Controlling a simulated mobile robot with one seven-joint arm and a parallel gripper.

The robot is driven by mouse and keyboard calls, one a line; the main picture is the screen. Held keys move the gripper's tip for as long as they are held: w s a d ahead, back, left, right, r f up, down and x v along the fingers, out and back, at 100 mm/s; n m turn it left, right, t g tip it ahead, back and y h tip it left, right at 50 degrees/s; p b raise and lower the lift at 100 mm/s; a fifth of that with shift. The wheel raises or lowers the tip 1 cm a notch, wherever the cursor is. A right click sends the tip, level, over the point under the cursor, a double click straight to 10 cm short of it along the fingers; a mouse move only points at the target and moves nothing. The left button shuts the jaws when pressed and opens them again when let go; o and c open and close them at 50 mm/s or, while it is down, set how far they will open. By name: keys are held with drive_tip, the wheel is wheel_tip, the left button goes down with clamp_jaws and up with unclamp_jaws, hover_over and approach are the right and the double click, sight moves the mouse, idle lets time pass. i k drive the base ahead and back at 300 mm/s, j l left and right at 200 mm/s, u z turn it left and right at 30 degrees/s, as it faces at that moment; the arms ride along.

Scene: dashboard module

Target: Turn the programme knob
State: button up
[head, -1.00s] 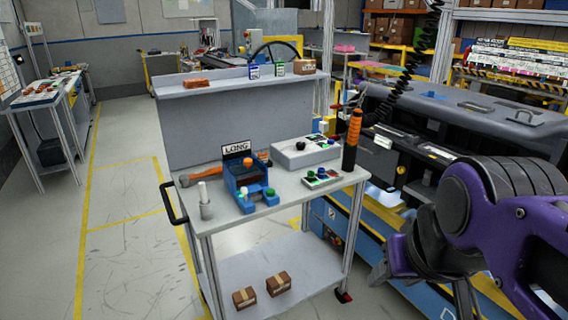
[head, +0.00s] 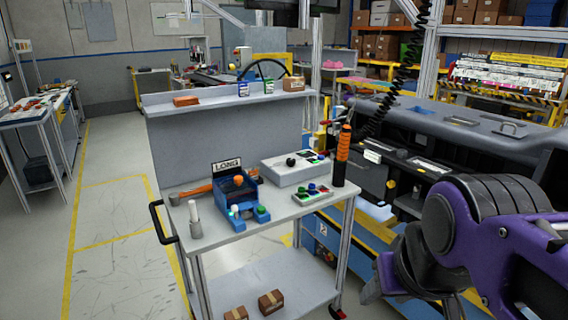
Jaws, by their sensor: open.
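A black knob (head: 291,162) stands on top of a light grey box (head: 290,177) at the back right of the trolley top; I take it as the programme knob. Its pointer direction is too small to read. My gripper (head: 414,298) is at the lower right, at the end of my purple and black arm. It is open, with its fingers partly cut off by the bottom edge. It is well to the right and in front of the knob, apart from the trolley.
The trolley top (head: 285,213) also carries a blue fixture (head: 243,205) with a LONG sign, a small button panel (head: 312,195), an upright orange-handled tool (head: 343,155), an orange tool (head: 190,193) and a white cylinder (head: 195,222). A dark dashboard module (head: 440,135) stands at right.

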sight(290, 162)
drive_tip(key=i+l+u, duration=0.4)
drive_tip(key=i+l, duration=0.15)
drive_tip(key=i, duration=0.15)
drive_tip(key=i+l+u, duration=0.4)
drive_tip(key=i+l, duration=0.2)
drive_tip(key=l, duration=0.2)
drive_tip(key=l+u, duration=0.35)
drive_tip(key=l, duration=0.4)
drive_tip(key=i+j+z, duration=0.1)
drive_tip(key=i, duration=0.25)
